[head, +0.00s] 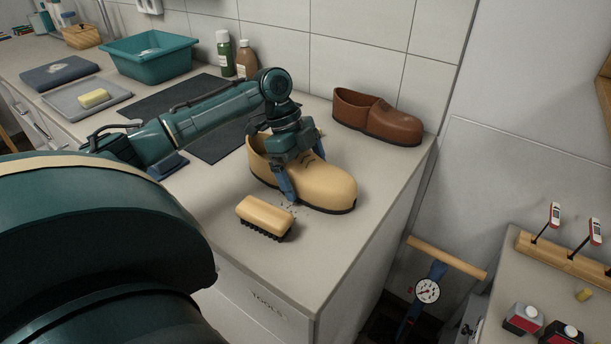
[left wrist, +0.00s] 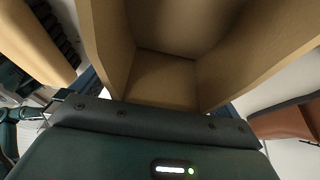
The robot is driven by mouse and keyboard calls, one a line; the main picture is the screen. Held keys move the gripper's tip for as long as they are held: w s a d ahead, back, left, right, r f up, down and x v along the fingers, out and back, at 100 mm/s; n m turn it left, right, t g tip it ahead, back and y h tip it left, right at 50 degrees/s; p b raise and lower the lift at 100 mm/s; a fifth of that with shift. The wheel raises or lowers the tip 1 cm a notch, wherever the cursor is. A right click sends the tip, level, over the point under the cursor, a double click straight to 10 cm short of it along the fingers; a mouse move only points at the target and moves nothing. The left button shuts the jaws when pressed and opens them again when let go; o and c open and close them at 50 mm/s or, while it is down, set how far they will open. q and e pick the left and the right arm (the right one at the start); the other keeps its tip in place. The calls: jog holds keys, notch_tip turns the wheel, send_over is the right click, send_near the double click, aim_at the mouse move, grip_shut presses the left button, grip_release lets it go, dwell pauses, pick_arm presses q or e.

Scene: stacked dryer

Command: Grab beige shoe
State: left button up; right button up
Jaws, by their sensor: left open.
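The beige shoe (head: 325,186) stands upright on the counter near its front right corner, toe toward the lower right. My left gripper (head: 301,172) is open and lowered over the shoe. One blue finger shows against the shoe's near side; the other is mostly hidden behind the shoe. In the left wrist view the beige shoe (left wrist: 160,80) fills the middle, with its opening and inner walls showing. Slivers of blue finger appear outside both walls. I cannot tell whether the fingers touch the shoe. My right gripper is not in view.
A wooden brush (head: 265,213) lies close in front of the beige shoe. A brown shoe (head: 378,118) stands behind it by the wall. A dark mat (head: 215,148), a soap tray (head: 72,105), a teal basin (head: 150,60) and bottles (head: 225,55) are farther left.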

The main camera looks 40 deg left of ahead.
pick_arm(q)
jog(key=shift+d+f, duration=0.1)
jog(key=shift+f, duration=0.1)
jog(key=shift+c, duration=0.6)
jog(key=c, duration=0.9)
jog(key=shift+r, duration=0.1)
jog(key=shift+r, duration=0.1)
